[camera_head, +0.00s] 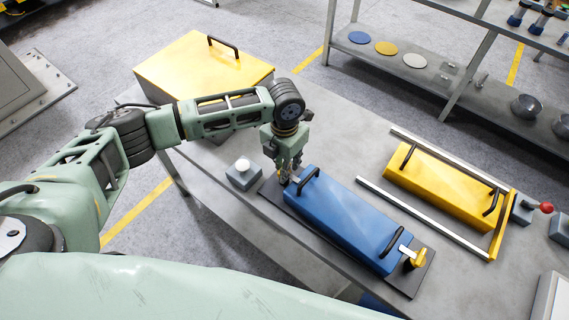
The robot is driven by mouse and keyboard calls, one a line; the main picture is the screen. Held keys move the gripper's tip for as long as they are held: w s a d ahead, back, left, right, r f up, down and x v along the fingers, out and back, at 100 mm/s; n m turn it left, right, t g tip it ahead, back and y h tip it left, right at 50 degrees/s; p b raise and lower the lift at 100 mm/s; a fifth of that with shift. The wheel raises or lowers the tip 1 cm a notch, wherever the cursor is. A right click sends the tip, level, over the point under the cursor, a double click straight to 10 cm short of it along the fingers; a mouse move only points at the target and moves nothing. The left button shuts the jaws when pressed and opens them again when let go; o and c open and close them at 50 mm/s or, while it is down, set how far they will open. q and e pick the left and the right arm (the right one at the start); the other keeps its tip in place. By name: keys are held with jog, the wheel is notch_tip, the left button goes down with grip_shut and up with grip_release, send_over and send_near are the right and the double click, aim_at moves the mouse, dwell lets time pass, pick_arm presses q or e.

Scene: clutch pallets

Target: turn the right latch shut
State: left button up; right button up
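A long blue box (335,222) with two dark handles lies on a dark base plate (405,285) on the grey table. The right latch (414,259) is at the box's right end. It has a yellow body and a pale lever that points up and left towards the box's right handle. My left gripper (285,176) points down at the box's left end, beside the left handle. Its fingers cover most of what is there, and I cannot tell whether they hold anything. My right gripper is not in view.
A grey block with a white knob (242,166) stands left of the blue box. A yellow box (440,185) lies between metal rails on the right, near a red-knobbed lever (546,208). A large yellow box (195,65) is at the back left. Shelves (460,95) stand behind.

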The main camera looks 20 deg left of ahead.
pick_arm(q)
jog(key=shift+o, duration=0.5)
notch_tip(320, 180, up, 12)
dwell(0.3)
dwell(0.3)
